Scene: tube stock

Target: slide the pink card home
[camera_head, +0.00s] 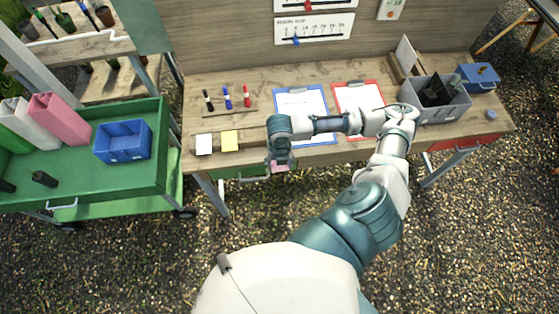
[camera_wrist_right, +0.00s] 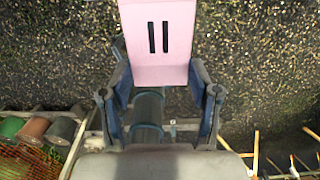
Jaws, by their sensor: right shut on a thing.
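My right gripper (camera_head: 281,162) is shut on the pink card (camera_wrist_right: 165,60), holding it just off the front edge of the wooden table (camera_head: 335,79). In the right wrist view the card stands out between the two fingers of the gripper (camera_wrist_right: 159,82), with two black bars on its face and gravel behind it. A white card (camera_head: 203,144) and a yellow card (camera_head: 230,141) sit side by side at the table's front left edge. My left gripper is out of view.
Blue (camera_head: 299,103) and red (camera_head: 358,97) clipboards lie behind my right forearm. A pen rack (camera_head: 229,106) stands at the left. A grey bin (camera_head: 444,101) and blue box (camera_head: 478,77) are at the right. A green cart (camera_head: 110,178) stands left of the table.

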